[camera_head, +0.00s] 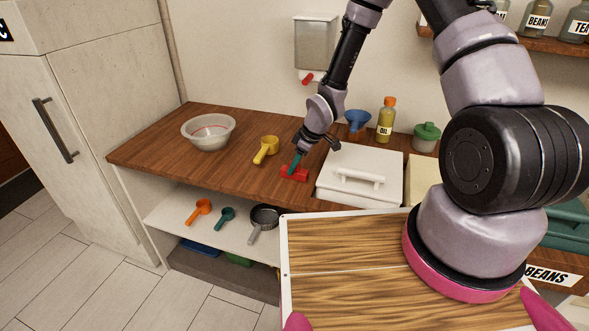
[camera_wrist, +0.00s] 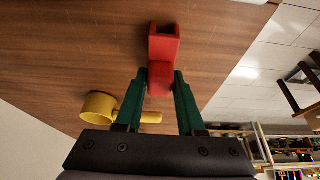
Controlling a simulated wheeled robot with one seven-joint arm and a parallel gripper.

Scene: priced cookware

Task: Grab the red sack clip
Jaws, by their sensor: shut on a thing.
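The red sack clip (camera_head: 296,173) is on the wooden countertop, near its front edge, just left of the white lidded box. My gripper (camera_head: 293,165) reaches down to it from above, with green fingers. In the wrist view the red clip (camera_wrist: 162,58) extends out past the fingertips, its far end showing a hollow, box-like opening. My gripper (camera_wrist: 161,84) has one green finger on each side of the clip's near part and is shut on it. I cannot tell whether the clip is lifted off the counter.
A yellow scoop (camera_head: 266,149) lies left of the clip, and a white bowl (camera_head: 208,131) stands farther left. The white lidded box (camera_head: 360,175) is close on the right. A blue funnel (camera_head: 356,120), an oil bottle (camera_head: 386,120) and a green-lidded jar (camera_head: 426,137) stand behind.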

